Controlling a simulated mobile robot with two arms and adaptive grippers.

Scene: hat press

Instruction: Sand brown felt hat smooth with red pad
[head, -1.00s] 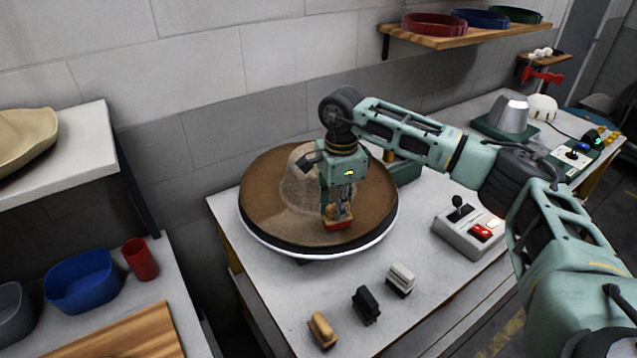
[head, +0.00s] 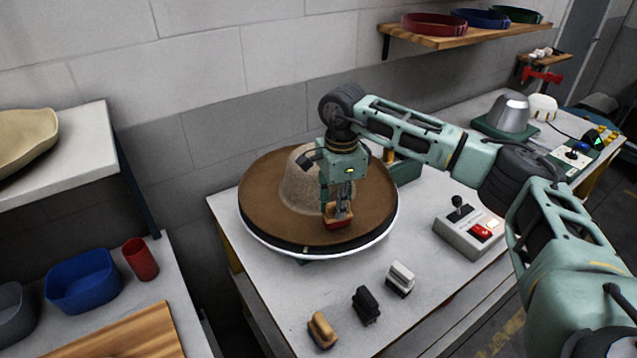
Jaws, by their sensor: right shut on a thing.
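The brown felt hat (head: 270,215) lies brim-down on a round turntable with a white rim (head: 290,254) on the table. Its brim looks even brown, and its crown (head: 297,190) is paler and rough-looking. My right gripper (head: 338,208) points down over the front right of the brim. It is shut on the wooden handle of the red pad (head: 339,223). The pad's red underside is at the brim and appears to touch it. My arm hides part of the crown and the brim behind it. My left gripper is not in view.
A tan-handled block (head: 322,331), a black one (head: 365,304) and a white one (head: 400,279) stand on the front of the table (head: 290,300). A control box (head: 469,232) with a lever and red switch is at the right. A wall shelf (head: 450,38) holds coloured bands.

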